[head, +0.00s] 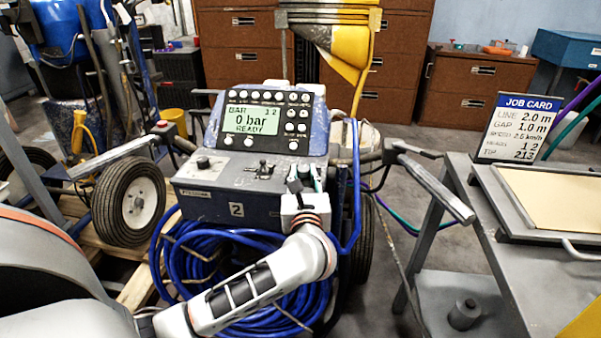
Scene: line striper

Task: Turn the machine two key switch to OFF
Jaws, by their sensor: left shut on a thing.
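Machine two (221,203) is the blue and grey line striper in the middle, with a "2" label on its front. Its display (257,120) reads "0 bar" and "READY". My left gripper (294,184) reaches in from the lower left to the right part of the grey control panel (222,172). Its dark fingers are shut on a small part there, which I take to be the key switch. The fingers and wrist hide the switch, so its position cannot be read. My right gripper is not in view.
A toggle lever (264,169) and a black knob (203,162) sit left of my gripper on the panel. A coiled blue hose (190,255) hangs below. Handlebars (432,187) flank the machine. A grey table with a job card (520,127) stands at right.

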